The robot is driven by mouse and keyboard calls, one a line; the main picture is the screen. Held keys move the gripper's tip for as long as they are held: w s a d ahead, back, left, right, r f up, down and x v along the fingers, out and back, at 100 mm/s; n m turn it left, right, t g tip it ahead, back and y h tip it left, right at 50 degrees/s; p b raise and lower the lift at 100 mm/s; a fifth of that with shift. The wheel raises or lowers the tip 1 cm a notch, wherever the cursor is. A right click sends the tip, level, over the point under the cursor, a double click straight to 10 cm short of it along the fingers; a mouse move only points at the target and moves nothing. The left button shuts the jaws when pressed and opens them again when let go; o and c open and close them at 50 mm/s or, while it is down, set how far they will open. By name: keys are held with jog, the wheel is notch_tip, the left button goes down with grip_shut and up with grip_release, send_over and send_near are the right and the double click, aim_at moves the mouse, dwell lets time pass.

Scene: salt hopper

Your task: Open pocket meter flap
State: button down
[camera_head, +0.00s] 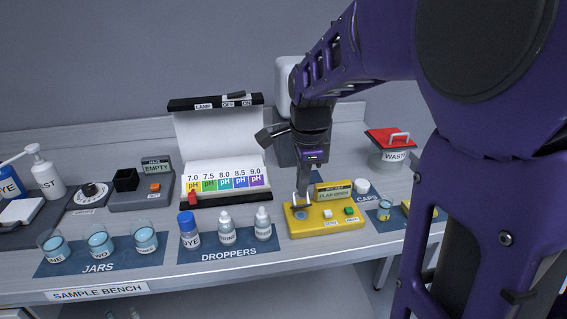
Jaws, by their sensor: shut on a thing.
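The yellow pocket meter (328,223) lies on the bench near its front edge, right of the droppers. Its small display (331,194) appears to read "FLAP OPEN". A round grey well (301,213) shows at the meter's left end. My gripper (302,198) points down over that left end, its fingers shut on a small part there that looks like the flap's tab. The fingers hide most of the flap, so its exact angle is hard to tell.
Three droppers stand on a blue mat (206,247) to the left, with jars (98,243) further left. A pH chart stand (220,140) is behind. A white caps dish and a red-lidded waste bin (391,147) stand right. My arm covers the right side.

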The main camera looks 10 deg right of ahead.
aim_at(298, 202)
jog(key=shift+w+r+p, duration=0.1)
jog(key=shift+r+p, duration=0.05)
jog(key=shift+p, duration=0.35)
jog(key=g+p, duration=0.1)
jog(key=p, duration=0.1)
jog(key=w+p, duration=0.1)
jog(key=p, duration=0.1)
jog(key=shift+r+g, duration=0.25)
jog(key=shift+g, duration=0.15)
jog(key=g+p, duration=0.1)
jog(key=p, duration=0.1)
jog(key=shift+w+f+p, duration=0.1)
jog(key=shift+w+p, duration=0.3)
jog(key=shift+w+d+f+g+p, duration=0.1)
jog(key=shift+w+f+g+p, duration=0.15)
jog(key=shift+w+g+p, duration=0.25)
jog(key=shift+w+f+g+p, duration=0.2)
jog(key=shift+g+p, duration=0.2)
jog(key=shift+g, duration=0.3)
jog(key=shift+w+f+g, duration=0.4)
jog(key=shift+w+g, duration=0.2)
jog(key=shift+g, duration=0.6)
jog(key=c, duration=0.9)
grip_release()
jog(key=shift+c, duration=0.2)
